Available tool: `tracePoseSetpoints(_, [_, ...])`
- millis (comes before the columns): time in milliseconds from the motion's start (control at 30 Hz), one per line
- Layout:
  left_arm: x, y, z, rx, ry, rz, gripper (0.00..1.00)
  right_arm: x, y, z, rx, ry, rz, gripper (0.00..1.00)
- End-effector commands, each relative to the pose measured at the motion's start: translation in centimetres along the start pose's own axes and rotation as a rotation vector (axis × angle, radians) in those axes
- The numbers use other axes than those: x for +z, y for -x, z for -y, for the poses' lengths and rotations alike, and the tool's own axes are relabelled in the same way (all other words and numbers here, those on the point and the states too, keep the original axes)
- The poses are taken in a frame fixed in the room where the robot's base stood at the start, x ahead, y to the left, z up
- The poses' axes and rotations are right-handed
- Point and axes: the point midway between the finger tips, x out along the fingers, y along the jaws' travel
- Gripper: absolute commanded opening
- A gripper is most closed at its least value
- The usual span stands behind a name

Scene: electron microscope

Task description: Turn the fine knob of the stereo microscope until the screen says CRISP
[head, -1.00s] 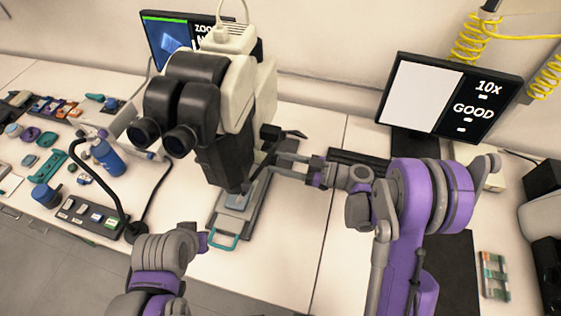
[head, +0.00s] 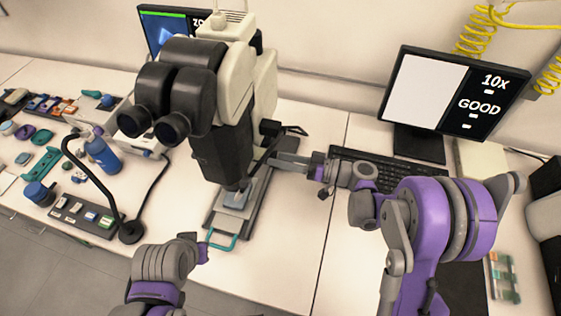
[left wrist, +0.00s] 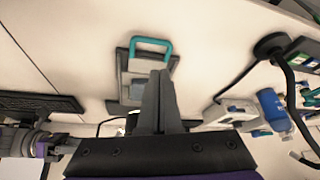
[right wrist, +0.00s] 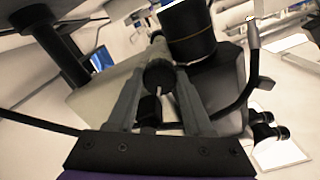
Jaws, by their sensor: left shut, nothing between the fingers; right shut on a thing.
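The pale stereo microscope (head: 235,75) with black eyepieces stands on the bench. My right gripper (head: 272,160) is at its right side. In the right wrist view, its fingers (right wrist: 160,85) are shut around a round dark knob (right wrist: 158,75), which I take as the fine knob. The fingers partly hide the knob in the head view. The screen (head: 452,98) at the right reads "10x" and "GOOD" beside a blank white panel. My left gripper (head: 197,242) is low in front of the microscope; the left wrist view shows its fingers (left wrist: 161,95) shut and empty.
A stage plate with a teal handle (head: 222,240) lies under the microscope. A black lamp stand (head: 131,232), a blue bottle (head: 103,155) and several small parts are at the left. A keyboard (head: 385,172) lies behind my right arm.

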Motion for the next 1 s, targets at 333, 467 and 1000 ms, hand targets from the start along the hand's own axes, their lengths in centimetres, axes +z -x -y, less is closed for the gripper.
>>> tracePoseSetpoints(333, [1.6, -1.9, 0.0, 0.000, 0.000, 0.011, 0.00, 0.2, 0.0, 0.0, 0.000, -0.330, -0.001, 0.00])
tracePoseSetpoints(467, [2.0, -2.5, 0.0, 0.000, 0.000, 0.014, 0.00, 0.1, 0.0, 0.0, 0.000, -0.452, -0.001, 0.00])
tracePoseSetpoints(1000, [3.1, -4.0, 0.0, 0.000, 0.000, 0.020, 0.00, 0.0, 0.0, 0.1, 0.000, -0.819, 0.000, 0.00])
